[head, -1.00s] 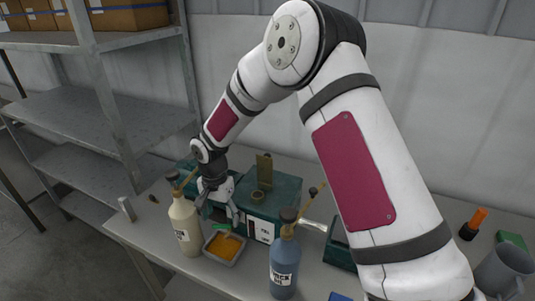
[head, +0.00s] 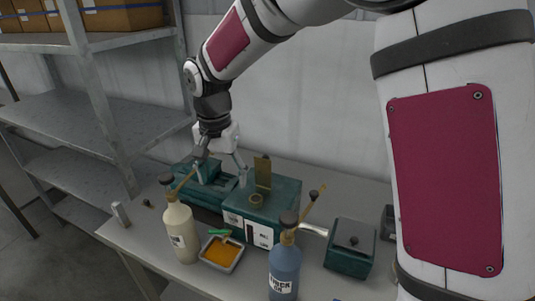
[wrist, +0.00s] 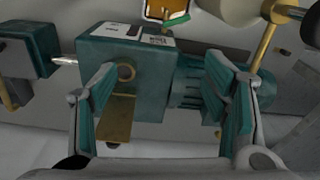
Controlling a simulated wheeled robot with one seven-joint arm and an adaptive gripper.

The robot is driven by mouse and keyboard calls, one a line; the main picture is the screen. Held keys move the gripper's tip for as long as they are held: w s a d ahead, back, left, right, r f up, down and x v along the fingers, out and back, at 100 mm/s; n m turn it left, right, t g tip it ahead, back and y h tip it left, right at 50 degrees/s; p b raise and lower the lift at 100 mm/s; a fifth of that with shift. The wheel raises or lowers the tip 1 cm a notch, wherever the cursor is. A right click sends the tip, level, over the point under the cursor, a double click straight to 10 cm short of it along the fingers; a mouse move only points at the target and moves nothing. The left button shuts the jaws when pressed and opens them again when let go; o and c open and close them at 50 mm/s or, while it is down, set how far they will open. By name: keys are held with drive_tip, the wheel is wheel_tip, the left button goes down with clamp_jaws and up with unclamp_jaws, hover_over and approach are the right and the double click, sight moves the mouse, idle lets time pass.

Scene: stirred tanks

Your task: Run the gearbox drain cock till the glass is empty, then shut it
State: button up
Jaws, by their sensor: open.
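The teal gearbox (head: 283,205) stands on the bench, with a brass ring (head: 257,200) and an upright brass plate (head: 263,172) on top. It also shows in the wrist view (wrist: 150,95). A green lever (head: 220,232), which looks like the drain cock's, sits low at its front, above a tray (head: 207,262) holding orange liquid. The lever also shows in the wrist view (wrist: 178,20). My gripper (head: 222,181) is open and empty above the finned motor end, behind and above the lever, apart from it. I cannot make out the glass or its level beside the white labels (head: 262,236).
A cream bottle (head: 181,236) stands left of the tray and a blue bottle (head: 284,272) right of it, both with tall brass spouts. A shaft links the gearbox to a smaller teal box (head: 350,250) at right. Metal shelving (head: 95,110) stands left.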

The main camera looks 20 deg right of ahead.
drive_tip(key=s+d+r+n+t, duration=0.2)
drive_tip(key=s+d+r, duration=0.6)
drive_tip(key=s+r, duration=0.1)
drive_tip(key=shift+d+r+n, duration=0.15)
drive_tip(key=shift+r+n, duration=0.15)
drive_tip(key=shift+r, duration=0.25)
